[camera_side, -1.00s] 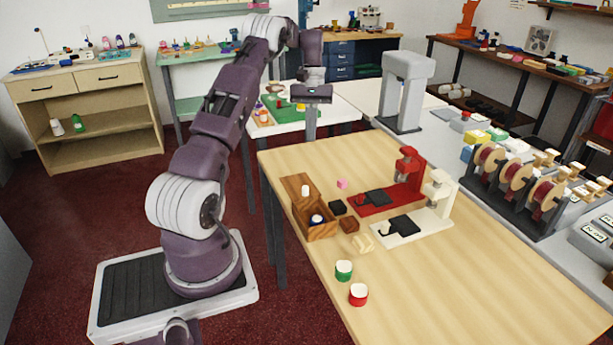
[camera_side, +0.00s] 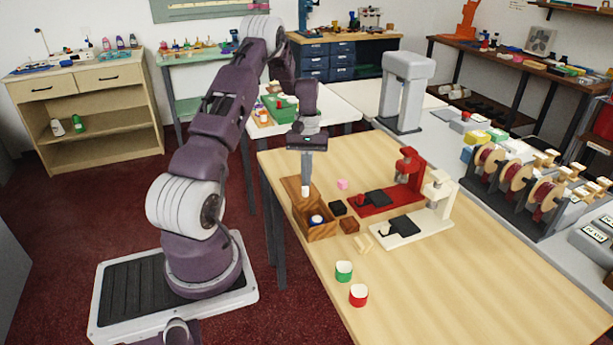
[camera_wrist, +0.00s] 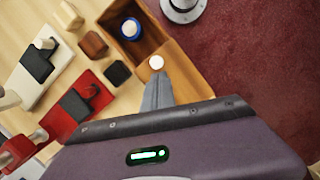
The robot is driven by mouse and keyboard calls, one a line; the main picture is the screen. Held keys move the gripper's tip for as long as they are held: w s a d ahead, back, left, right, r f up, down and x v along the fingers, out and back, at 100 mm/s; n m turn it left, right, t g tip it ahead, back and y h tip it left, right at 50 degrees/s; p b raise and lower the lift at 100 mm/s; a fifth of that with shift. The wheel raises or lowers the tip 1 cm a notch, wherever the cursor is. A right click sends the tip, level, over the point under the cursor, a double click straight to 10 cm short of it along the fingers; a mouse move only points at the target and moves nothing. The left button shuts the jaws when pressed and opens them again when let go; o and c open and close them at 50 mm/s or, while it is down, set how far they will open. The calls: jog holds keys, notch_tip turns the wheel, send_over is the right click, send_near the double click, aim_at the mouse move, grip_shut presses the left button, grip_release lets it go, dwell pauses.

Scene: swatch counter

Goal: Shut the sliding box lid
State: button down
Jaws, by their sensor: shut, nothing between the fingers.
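The wooden box (camera_side: 322,231) stands near the table's left edge, with its near part uncovered. A blue, white-topped round item (camera_side: 316,219) lies inside; it also shows in the wrist view (camera_wrist: 131,28). The sliding lid (camera_side: 291,187) is drawn back toward the far end and bears a white knob (camera_side: 305,191). In the wrist view the lid (camera_wrist: 187,85) and knob (camera_wrist: 156,62) lie close to the fingertips. My gripper (camera_side: 306,180) is shut and empty, pointing down at the knob's far side. I cannot tell whether it touches the knob.
Red (camera_side: 376,200) and cream (camera_side: 412,228) presses stand further right. Green (camera_side: 344,271) and red (camera_side: 358,295) round pots stand in front.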

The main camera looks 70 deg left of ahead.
jog(key=d, duration=1.1)
jog(key=shift+d, duration=0.35)
